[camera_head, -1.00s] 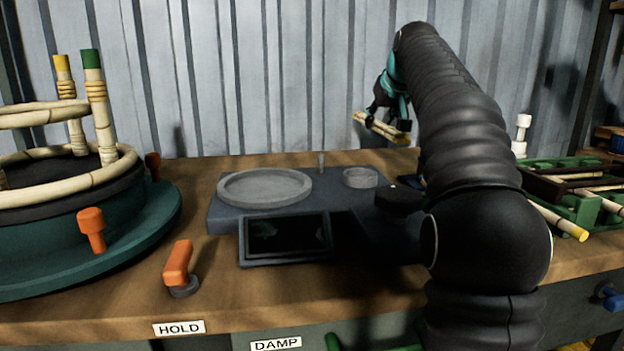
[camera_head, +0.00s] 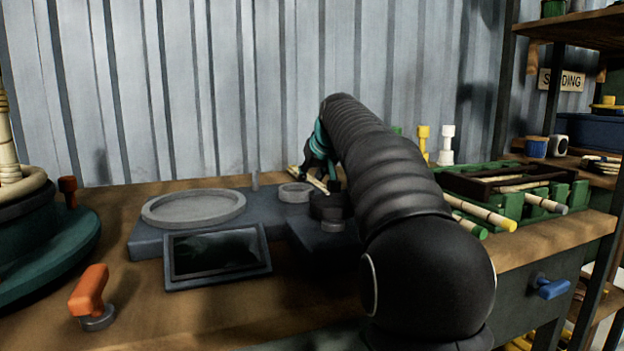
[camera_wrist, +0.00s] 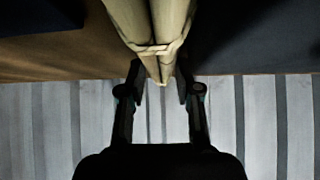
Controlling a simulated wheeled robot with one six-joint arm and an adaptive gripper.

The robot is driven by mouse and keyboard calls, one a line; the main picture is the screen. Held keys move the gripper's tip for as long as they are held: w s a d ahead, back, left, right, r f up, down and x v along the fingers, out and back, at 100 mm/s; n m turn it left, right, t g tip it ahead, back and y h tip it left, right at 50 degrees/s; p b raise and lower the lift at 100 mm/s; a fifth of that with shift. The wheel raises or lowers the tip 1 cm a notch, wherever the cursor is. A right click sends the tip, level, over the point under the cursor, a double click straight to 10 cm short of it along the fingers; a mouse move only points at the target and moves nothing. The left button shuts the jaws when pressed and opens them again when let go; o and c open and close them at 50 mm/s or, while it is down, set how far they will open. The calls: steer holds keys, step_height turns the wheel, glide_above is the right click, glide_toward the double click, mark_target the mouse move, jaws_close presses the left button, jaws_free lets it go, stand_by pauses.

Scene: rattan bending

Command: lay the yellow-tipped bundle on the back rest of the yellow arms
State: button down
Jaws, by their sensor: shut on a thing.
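My gripper (camera_head: 322,180), dark with teal parts, is low at the back of the bench behind a round grey dish, partly hidden by my arm. It is shut on a pale rattan bundle (camera_head: 307,178), which sticks out to the left. In the wrist view the bundle (camera_wrist: 150,22), with a tied binding, runs between the two fingers (camera_wrist: 160,88). Its tip colour does not show in either view. I cannot make out the yellow arms or their back rest for certain. A yellow peg (camera_head: 423,140) stands at the back right.
A green rack (camera_head: 512,205) at right holds several rattan pieces, one yellow-tipped (camera_head: 490,214). A white peg (camera_head: 446,143) stands behind it. A grey scale (camera_head: 193,207) with a dark screen (camera_head: 217,253), an orange handle (camera_head: 88,290) and a teal turntable (camera_head: 60,250) lie left. Shelves stand far right.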

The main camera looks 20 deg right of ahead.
steer(key=c, duration=0.8)
jaws_free()
steer(key=shift+f, duration=0.1)
